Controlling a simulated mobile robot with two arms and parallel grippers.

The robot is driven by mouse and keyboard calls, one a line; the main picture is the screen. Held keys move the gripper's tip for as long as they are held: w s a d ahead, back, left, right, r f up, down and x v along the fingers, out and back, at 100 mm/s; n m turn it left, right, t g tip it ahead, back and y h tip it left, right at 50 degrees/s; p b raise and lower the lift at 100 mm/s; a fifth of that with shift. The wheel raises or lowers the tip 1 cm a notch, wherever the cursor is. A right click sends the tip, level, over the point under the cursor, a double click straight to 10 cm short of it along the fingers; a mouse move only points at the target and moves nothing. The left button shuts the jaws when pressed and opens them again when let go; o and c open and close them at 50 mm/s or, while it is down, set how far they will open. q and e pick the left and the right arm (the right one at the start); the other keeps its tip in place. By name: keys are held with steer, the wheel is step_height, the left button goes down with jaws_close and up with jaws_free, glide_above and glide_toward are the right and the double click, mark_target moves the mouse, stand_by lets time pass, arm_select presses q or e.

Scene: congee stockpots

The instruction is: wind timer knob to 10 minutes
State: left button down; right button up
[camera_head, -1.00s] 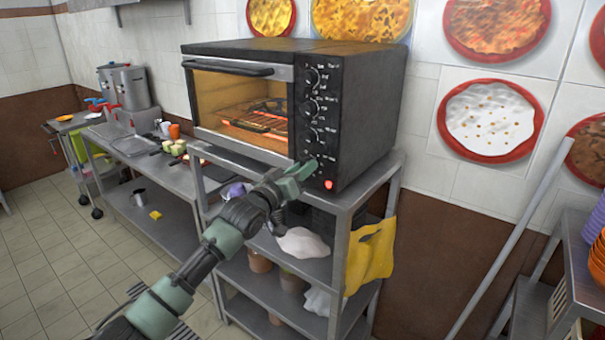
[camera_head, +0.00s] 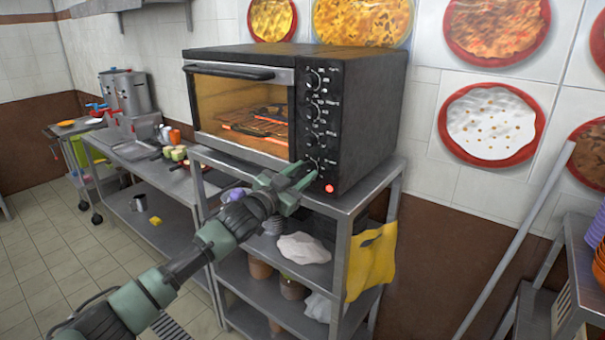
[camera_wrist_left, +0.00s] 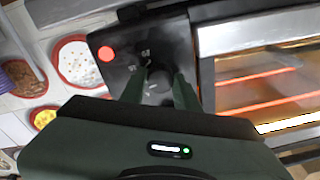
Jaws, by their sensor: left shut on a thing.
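The black toaster oven (camera_head: 365,120) stands on the metal shelf unit, with a column of knobs on its front right panel. My left gripper (camera_head: 308,174) reaches the lowest knob, the timer knob, from below left in the head view. In the left wrist view the timer knob (camera_wrist_left: 158,84) sits between the two dark green fingers of the left gripper (camera_wrist_left: 160,92), which are shut on it. White dial marks show beside the knob, too blurred to read. A red lamp (camera_head: 329,188) glows beside it and also shows in the left wrist view (camera_wrist_left: 106,53). My right gripper is out of view.
The oven's glass door (camera_head: 240,108) is closed, with glowing elements inside. Below it, the shelf unit (camera_head: 345,222) holds jars, white cloth and a hanging yellow cloth (camera_head: 372,262). A low steel table with small items stands left. Floor at left is open.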

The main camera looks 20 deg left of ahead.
arm_select(q)
steer(key=shift+f+m, duration=0.1)
steer(key=shift+m, duration=0.3)
steer(key=c, duration=1)
jaws_free()
steer(key=shift+c, duration=0.2)
steer(key=b+v, duration=0.2)
steer(key=v, duration=0.5)
steer(key=shift+s+a+b, duration=0.15)
steer(key=shift+s+b, duration=0.2)
steer(key=shift+b, duration=0.05)
